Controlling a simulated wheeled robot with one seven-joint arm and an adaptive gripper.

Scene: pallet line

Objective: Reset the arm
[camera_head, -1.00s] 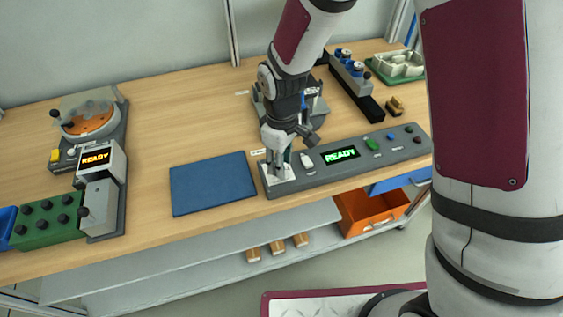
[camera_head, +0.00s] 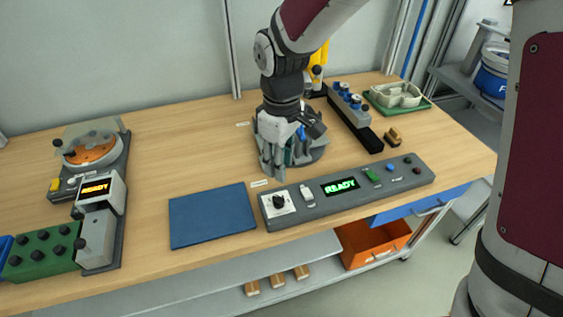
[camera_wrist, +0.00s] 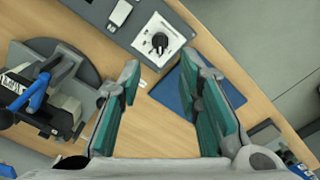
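My gripper (camera_head: 277,168) hangs above the bench, just behind the control panel's left end. In the wrist view my gripper (camera_wrist: 165,105) has its two teal-padded fingers well apart with nothing between them. The control panel (camera_head: 325,207) has a black knob (camera_head: 279,202) on a white plate, a green READY display (camera_head: 340,187) and several buttons. The knob also shows in the wrist view (camera_wrist: 159,41), beyond the fingertips and clear of them. A round dark fixture (camera_head: 318,150) with blue parts stands behind my gripper and is partly hidden by it.
A blue mat (camera_head: 212,215) lies left of the panel. A station with an orange READY display (camera_head: 96,189) and a green block (camera_head: 42,254) stand at the left. A black rack (camera_head: 357,125) and a green tray (camera_head: 397,100) are at the back right. An orange bin (camera_head: 372,242) is below.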

